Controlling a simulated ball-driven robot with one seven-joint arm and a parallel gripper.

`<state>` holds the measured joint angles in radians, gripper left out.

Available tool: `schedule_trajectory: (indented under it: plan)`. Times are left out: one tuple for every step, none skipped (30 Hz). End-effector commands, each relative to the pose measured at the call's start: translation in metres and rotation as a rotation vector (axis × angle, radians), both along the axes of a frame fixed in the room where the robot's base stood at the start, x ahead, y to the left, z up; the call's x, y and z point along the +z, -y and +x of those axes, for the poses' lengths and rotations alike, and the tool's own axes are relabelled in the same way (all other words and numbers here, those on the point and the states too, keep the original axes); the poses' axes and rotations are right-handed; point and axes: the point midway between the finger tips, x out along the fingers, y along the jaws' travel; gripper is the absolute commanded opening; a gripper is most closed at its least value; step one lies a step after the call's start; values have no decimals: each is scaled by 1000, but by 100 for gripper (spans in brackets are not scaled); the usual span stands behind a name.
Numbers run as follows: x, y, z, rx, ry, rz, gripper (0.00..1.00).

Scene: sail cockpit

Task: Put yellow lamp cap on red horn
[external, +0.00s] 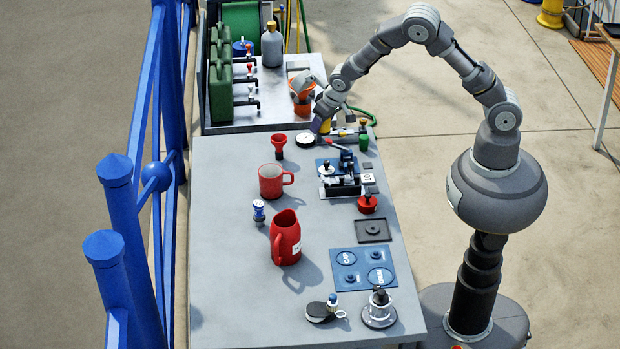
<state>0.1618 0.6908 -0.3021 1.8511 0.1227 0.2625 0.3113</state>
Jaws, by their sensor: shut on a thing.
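A small yellow piece, which looks like the yellow lamp cap (325,127), is at the fingertips of my gripper (320,121), near the far edge of the grey table. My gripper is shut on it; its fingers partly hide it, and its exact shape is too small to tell. The red horn (278,145) looks like the funnel-shaped red piece standing upright with its wide mouth up. It is to the left of my gripper and a little nearer the camera, apart from it.
A white-topped round disc (305,140) lies between horn and gripper. A red mug (271,182) and red jug (286,238) stand nearer. A black-and-blue device (340,180) and a green container (364,142) are at right. An orange container (302,106) stands behind.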

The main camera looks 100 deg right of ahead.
Motion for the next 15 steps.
schedule_trajectory:
  plan:
    - [-2, 6, 10, 0, 2, -2, 19]
    - [-4, 9, 18, 1, 1, -2, 19]
    - [-6, 14, 29, 1, 3, -2, 19]
    - [-7, 17, 37, 1, 1, -2, 19]
    - [-8, 22, 47, 0, 2, -1, 19]
    - [-9, 27, 58, 0, 1, -1, 19]
    - [-11, 31, 67, 0, 2, -1, 19]
    - [-12, 35, 76, 0, 1, -1, 19]
    - [-13, 40, 87, 0, 1, -1, 19]
    - [-14, 43, 94, 0, 1, -1, 19]
    - [-14, 46, 101, -1, 1, 0, 19]
    - [-15, 50, 109, 0, 1, -1, 19]
    - [-15, 52, 114, 0, 0, 0, 19]
    - [-15, 53, 118, 0, 0, 0, 19]
    - [-15, 56, 123, 0, 0, 0, 19]
